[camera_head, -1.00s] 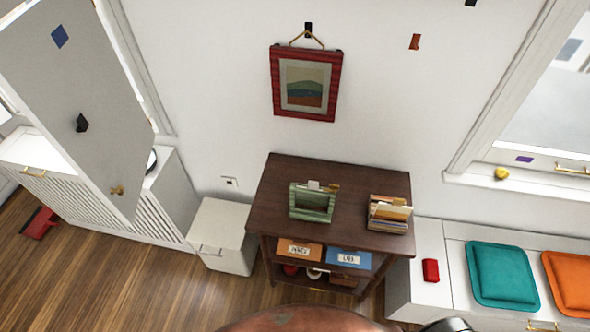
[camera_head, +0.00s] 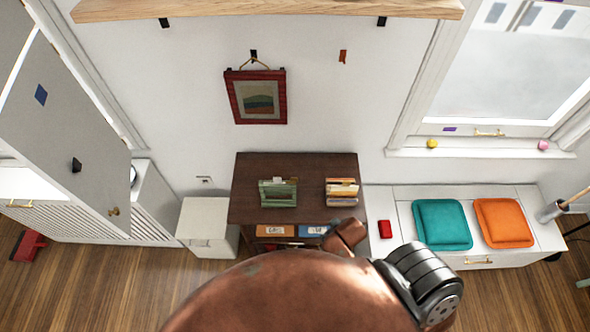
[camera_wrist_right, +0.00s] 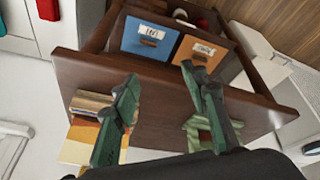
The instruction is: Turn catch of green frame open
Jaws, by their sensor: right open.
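The green frame (camera_head: 278,195) stands on the dark wooden cabinet (camera_head: 247,168), left of a stack of books and cards (camera_head: 342,190). A small pale piece shows at its top edge; its catch is too small to tell how it is turned. In the right wrist view, part of the green frame (camera_wrist_right: 197,133) shows behind the right-hand finger, which hides some of it. My right gripper (camera_wrist_right: 160,78) is open and empty, its green fingers spread over the cabinet top. In the head view only my copper right arm shows; its gripper is hidden. My left gripper is not in view.
A red picture frame (camera_head: 233,98) hangs above the cabinet. The books (camera_wrist_right: 93,105) lie by the left finger in the wrist view. Orange and blue boxes sit below the top. A white bench with teal (camera_head: 441,224) and orange (camera_head: 502,222) cushions stands right. A shelf edge (camera_head: 270,9) spans above.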

